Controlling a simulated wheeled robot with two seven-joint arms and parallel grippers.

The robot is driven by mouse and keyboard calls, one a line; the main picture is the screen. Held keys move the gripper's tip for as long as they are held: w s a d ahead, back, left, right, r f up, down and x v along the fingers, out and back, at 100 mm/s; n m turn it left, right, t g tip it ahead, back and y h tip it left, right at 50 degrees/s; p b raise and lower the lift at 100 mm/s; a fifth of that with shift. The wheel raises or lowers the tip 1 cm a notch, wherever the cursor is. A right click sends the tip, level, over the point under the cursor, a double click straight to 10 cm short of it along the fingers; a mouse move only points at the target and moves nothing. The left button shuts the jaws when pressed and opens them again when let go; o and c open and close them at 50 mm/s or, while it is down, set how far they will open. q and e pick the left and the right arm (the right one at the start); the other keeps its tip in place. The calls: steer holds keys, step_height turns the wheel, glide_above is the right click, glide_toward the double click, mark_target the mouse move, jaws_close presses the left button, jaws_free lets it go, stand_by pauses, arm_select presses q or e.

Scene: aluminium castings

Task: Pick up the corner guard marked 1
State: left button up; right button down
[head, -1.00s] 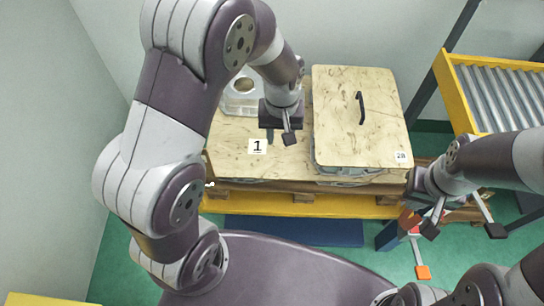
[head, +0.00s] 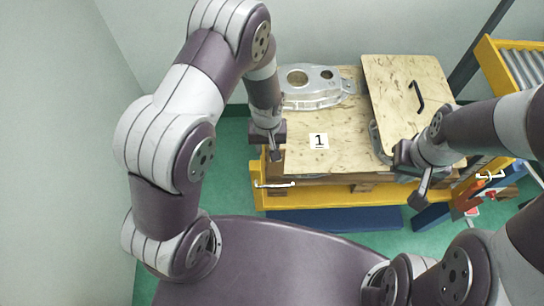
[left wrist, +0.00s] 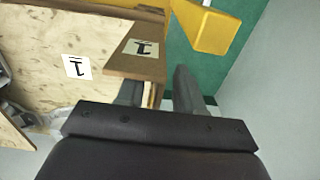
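The corner guard (left wrist: 137,66) is a brown angled piece with a white label marked 1, seen in the left wrist view at the edge of the plywood board. In the head view it is mostly hidden by my left gripper (head: 275,154), which is at the board's front left corner. In the left wrist view my left gripper (left wrist: 160,90) has its fingers apart, with the guard's edge close to them; I cannot tell whether they touch it. My right gripper (head: 424,186) is by the front of the right-hand board; its finger gap is unclear.
The plywood board (head: 345,118) carries its own 1 label (head: 319,141) and a silver casting (head: 312,88). A second board (head: 388,85) with a black handle (head: 416,97) lies to its right. A yellow frame (head: 330,198) and a blue block (head: 335,220) are in front.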

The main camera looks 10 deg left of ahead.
arm_select(q)
steer(key=shift+a+f, duration=0.1)
steer(key=shift+f, duration=0.1)
steer(key=shift+r, duration=0.1)
jaws_close()
